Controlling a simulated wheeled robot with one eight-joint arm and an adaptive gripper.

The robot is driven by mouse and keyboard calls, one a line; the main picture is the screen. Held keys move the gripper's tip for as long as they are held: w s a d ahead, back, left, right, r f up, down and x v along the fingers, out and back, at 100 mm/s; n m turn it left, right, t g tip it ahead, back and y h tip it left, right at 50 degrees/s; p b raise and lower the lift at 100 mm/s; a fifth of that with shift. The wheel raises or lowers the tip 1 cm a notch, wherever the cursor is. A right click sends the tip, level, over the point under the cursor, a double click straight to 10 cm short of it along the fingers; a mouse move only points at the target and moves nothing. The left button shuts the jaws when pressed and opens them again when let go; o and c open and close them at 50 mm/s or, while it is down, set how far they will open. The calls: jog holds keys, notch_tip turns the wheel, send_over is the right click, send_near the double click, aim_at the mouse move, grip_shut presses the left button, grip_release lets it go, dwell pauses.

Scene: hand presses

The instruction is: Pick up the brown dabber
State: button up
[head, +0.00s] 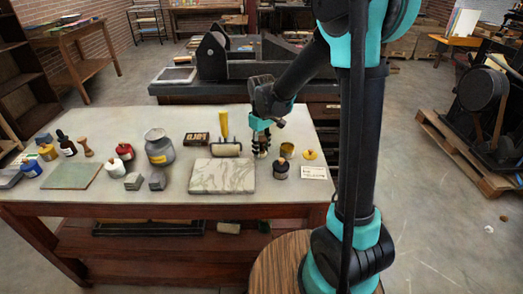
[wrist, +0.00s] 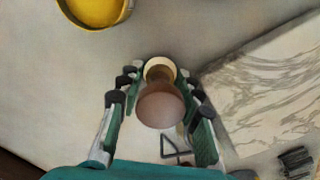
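The brown dabber (wrist: 161,106) shows in the wrist view with its rounded brown end towards the camera and a paler part beyond it. My gripper (wrist: 156,82) has its fingers on either side of the dabber. A narrow gap shows at each side, so the fingers look open around it, not closed on it. In the head view my gripper (head: 262,150) points down at the table by the right edge of the marble slab. There I cannot make out the dabber clearly behind the fingers.
The marble slab (head: 222,176) lies beside my gripper and shows at the right in the wrist view (wrist: 270,85). A yellow tin (wrist: 95,8) is at the upper left there. A dark pot (head: 281,171) stands close by. Jars and bottles crowd the left of the table (head: 110,212).

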jog(key=c, duration=0.5)
jog(key=shift+r, duration=0.15)
